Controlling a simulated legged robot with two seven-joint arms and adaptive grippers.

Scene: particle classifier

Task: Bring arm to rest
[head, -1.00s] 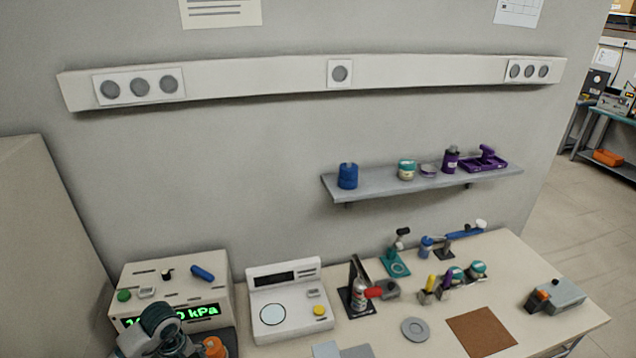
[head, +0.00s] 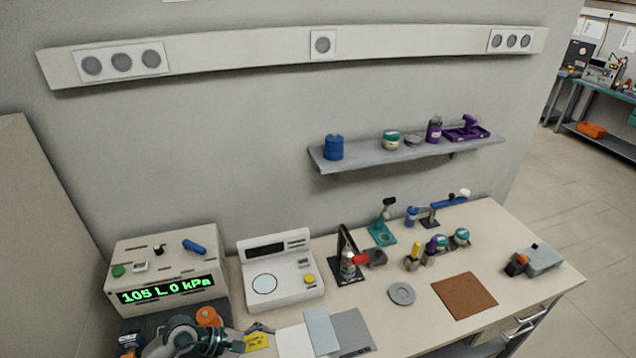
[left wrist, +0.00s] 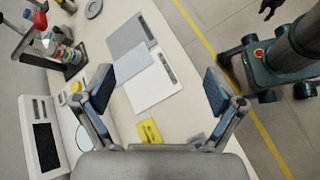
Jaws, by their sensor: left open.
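My left gripper (left wrist: 158,92) is open and empty in the left wrist view, with its two fingers spread wide above the near edge of the workbench. In the head view, my left arm comes in at the bottom left, with the gripper low beside the yellow label (head: 257,342). This label also shows below the fingers in the left wrist view (left wrist: 149,131). A dark claw-like shape (left wrist: 269,8) at the top right of the left wrist view may be my right gripper; its jaw state is unclear.
The pressure unit (head: 165,270) reads "105 L 0 kPa". A white balance (head: 280,275), a bottle in a black stand (head: 347,265), a grey disc (head: 402,293) and a brown mat (head: 464,296) are on the bench. Grey and white sheets (head: 350,332) lie at its front edge. Open floor (left wrist: 225,30) lies beyond.

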